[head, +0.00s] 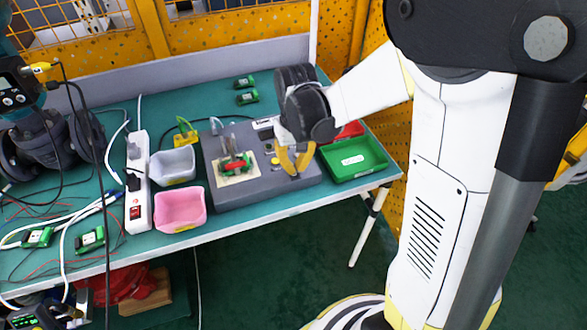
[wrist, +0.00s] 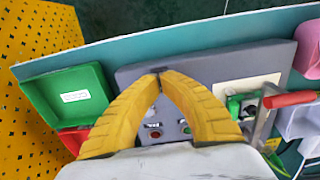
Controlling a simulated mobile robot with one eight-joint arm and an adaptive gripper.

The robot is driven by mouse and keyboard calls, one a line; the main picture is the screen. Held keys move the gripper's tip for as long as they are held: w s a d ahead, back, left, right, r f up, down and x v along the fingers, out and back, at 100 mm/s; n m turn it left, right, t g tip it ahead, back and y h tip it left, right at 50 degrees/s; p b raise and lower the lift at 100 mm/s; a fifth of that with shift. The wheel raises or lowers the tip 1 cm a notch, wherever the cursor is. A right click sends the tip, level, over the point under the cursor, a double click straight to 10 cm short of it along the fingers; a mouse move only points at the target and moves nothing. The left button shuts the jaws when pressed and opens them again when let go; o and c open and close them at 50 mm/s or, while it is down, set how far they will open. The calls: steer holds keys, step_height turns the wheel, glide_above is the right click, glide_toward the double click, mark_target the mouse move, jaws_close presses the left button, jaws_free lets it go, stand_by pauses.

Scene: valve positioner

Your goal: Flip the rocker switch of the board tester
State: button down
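The board tester (head: 230,197) is a grey box on the teal table. A green board with a red-handled clamp (head: 237,166) sits on its pale plate at the left. My gripper (head: 294,172) is over the right part of the tester, its yellow fingers pointing down. In the wrist view my gripper (wrist: 160,72) has its fingertips together with nothing seen between them. The tester (wrist: 215,68) lies below them; I cannot tell whether they touch it. A red round control (wrist: 155,135) shows between the fingers. I cannot make out the rocker switch for certain; the fingers hide part of the panel.
A green tray (head: 352,160) stands close to the right of the tester, with a red bin (head: 350,130) behind it. A pink bin (head: 180,210), a pale bin (head: 173,166) and a white power strip (head: 138,185) stand to the left. Cables cover the table's left end.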

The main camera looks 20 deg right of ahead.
mark_target(295, 176)
steer(key=shift+r+p, duration=1.6)
steer(key=shift+r, duration=0.8)
steer(key=s+r+t, duration=0.7)
steer(key=s+r, duration=0.5)
steer(key=r, duration=0.1)
steer(key=shift+s, duration=0.4)
